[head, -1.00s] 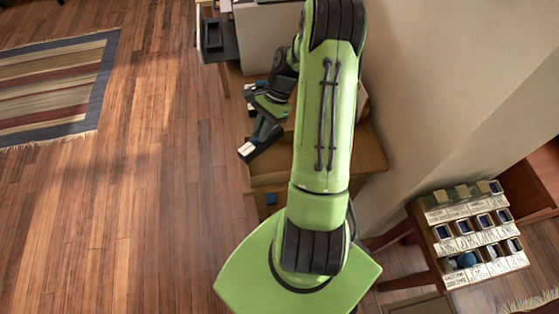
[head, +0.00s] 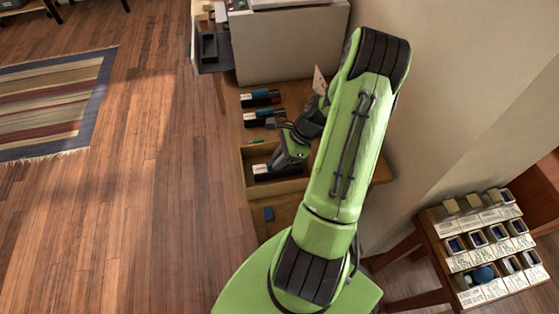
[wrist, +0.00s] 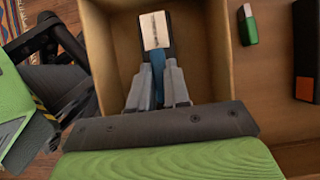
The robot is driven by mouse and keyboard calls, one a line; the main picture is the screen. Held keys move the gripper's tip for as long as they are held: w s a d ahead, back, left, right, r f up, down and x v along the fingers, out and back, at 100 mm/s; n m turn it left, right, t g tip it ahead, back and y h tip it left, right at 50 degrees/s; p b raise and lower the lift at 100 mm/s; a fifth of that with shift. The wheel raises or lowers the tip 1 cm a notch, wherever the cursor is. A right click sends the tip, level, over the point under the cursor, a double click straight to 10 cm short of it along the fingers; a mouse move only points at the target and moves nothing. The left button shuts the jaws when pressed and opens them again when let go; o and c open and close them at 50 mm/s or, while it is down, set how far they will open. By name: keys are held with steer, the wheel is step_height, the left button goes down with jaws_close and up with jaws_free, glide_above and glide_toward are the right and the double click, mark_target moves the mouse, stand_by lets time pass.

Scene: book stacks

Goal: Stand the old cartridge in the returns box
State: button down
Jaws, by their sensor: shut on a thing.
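The old cartridge (head: 264,173) is black with a white label. It is in my gripper (head: 282,161), inside the open cardboard returns box (head: 246,188). In the wrist view, the fingers (wrist: 157,92) are shut on the cartridge (wrist: 155,32), with a blue strip between them. The box walls (wrist: 97,45) rise on both sides of it. The cartridge's label faces the wrist camera. I cannot tell whether its lower end touches the box floor.
Two cartridges (head: 262,98) (head: 264,118) lie on the table behind the box, by a small green item (head: 256,140). A grey printer (head: 290,45) stands at the back. A small blue item (head: 268,214) lies in front. A rack of labelled bins (head: 485,245) stands at right.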

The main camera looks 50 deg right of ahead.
steer(key=c, duration=1.1)
jaws_free()
steer(key=p+v, duration=0.5)
steer(key=v, duration=0.7)
steer(key=w+a+r+n+g+h, duration=0.15)
steer(key=a+r+n+h, duration=0.25)
steer(key=a+r+n, duration=1.05)
steer(key=s+a+r+n+t+h, duration=0.1)
steer(key=s+a+r+n+t, duration=0.2)
steer(key=s+a+r+n, duration=0.3)
steer(key=s+a+n, duration=0.2)
steer(key=a+n, duration=0.2)
steer(key=a, duration=0.1)
steer(key=shift+s+t, duration=0.35)
steer(key=shift+s, duration=0.05)
steer(key=shift+a, duration=0.1)
